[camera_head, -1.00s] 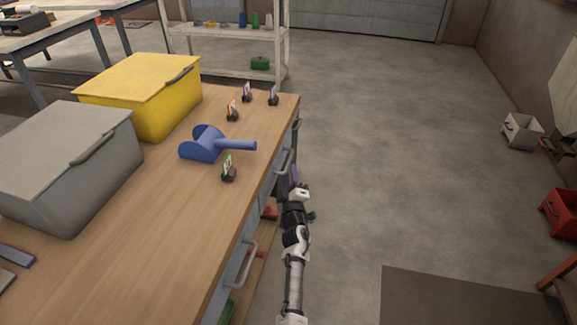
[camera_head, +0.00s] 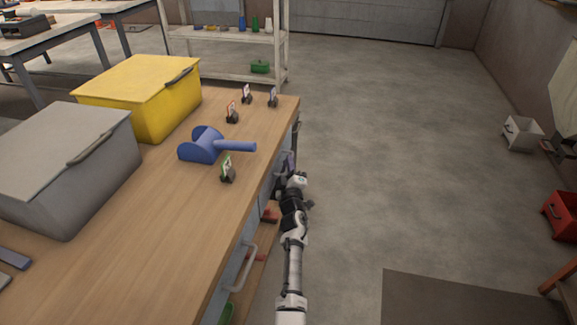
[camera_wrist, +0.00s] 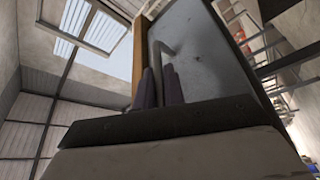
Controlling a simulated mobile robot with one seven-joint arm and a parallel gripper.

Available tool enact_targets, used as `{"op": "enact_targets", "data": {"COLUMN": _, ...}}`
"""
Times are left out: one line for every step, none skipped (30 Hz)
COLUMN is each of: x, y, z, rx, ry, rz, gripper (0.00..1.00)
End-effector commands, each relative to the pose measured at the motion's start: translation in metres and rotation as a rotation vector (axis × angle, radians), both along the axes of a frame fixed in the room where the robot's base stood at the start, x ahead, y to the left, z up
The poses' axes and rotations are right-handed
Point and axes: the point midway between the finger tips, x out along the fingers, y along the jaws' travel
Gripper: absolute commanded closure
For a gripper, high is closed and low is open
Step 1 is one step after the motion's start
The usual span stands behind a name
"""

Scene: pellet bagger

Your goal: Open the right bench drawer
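The wooden-topped bench (camera_head: 190,215) has a grey front with two handled drawers along its right side. The far drawer's handle (camera_head: 284,156) is partly hidden by my gripper (camera_head: 288,163) in the head view; that drawer looks closed. In the wrist view, my gripper's two dark purple fingers (camera_wrist: 160,86) stand close together on either side of the grey bar handle (camera_wrist: 168,47). The gap is narrow and the bar runs down between them, beside the grey drawer front (camera_wrist: 205,55). The nearer drawer's handle (camera_head: 243,268) is free, and its drawer looks closed.
On the bench top are a yellow bin (camera_head: 140,90), a grey bin (camera_head: 65,165), a blue scoop (camera_head: 205,146) and several small card holders. A shelf (camera_head: 225,75) stands beyond.

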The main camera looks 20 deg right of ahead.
Motion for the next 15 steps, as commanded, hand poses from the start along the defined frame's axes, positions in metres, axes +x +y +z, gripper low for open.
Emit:
{"op": "enact_targets", "data": {"x": 0.000, "y": 0.000, "z": 0.000, "rx": 0.000, "ry": 0.000, "rz": 0.000, "gripper": 1.00}}
{"op": "enact_targets", "data": {"x": 0.000, "y": 0.000, "z": 0.000, "rx": 0.000, "ry": 0.000, "rz": 0.000, "gripper": 1.00}}
{"op": "enact_targets", "data": {"x": 0.000, "y": 0.000, "z": 0.000, "rx": 0.000, "ry": 0.000, "rz": 0.000, "gripper": 1.00}}
{"op": "enact_targets", "data": {"x": 0.000, "y": 0.000, "z": 0.000, "rx": 0.000, "ry": 0.000, "rz": 0.000, "gripper": 1.00}}
{"op": "enact_targets", "data": {"x": 0.000, "y": 0.000, "z": 0.000, "rx": 0.000, "ry": 0.000, "rz": 0.000, "gripper": 1.00}}
{"op": "enact_targets", "data": {"x": 0.000, "y": 0.000, "z": 0.000, "rx": 0.000, "ry": 0.000, "rz": 0.000, "gripper": 1.00}}
{"op": "enact_targets", "data": {"x": 0.000, "y": 0.000, "z": 0.000, "rx": 0.000, "ry": 0.000, "rz": 0.000, "gripper": 1.00}}
{"op": "enact_targets", "data": {"x": 0.000, "y": 0.000, "z": 0.000, "rx": 0.000, "ry": 0.000, "rz": 0.000, "gripper": 1.00}}
{"op": "enact_targets", "data": {"x": -0.001, "y": -0.001, "z": 0.000, "rx": 0.000, "ry": 0.000, "rz": 0.000, "gripper": 1.00}}
{"op": "enact_targets", "data": {"x": -0.001, "y": -0.001, "z": 0.001, "rx": 0.000, "ry": 0.000, "rz": 0.000, "gripper": 1.00}}
{"op": "enact_targets", "data": {"x": -0.002, "y": -0.002, "z": 0.001, "rx": 0.000, "ry": 0.000, "rz": 0.000, "gripper": 1.00}}
{"op": "enact_targets", "data": {"x": -0.003, "y": -0.004, "z": 0.002, "rx": 0.000, "ry": 0.000, "rz": 0.000, "gripper": 1.00}}
{"op": "enact_targets", "data": {"x": -0.004, "y": -0.006, "z": 0.002, "rx": 0.000, "ry": 0.000, "rz": 0.000, "gripper": 1.00}}
{"op": "enact_targets", "data": {"x": -0.006, "y": -0.008, "z": 0.003, "rx": -0.001, "ry": 0.001, "rz": -0.001, "gripper": 1.00}}
{"op": "enact_targets", "data": {"x": -0.008, "y": -0.013, "z": 0.003, "rx": 0.000, "ry": 0.001, "rz": -0.002, "gripper": 1.00}}
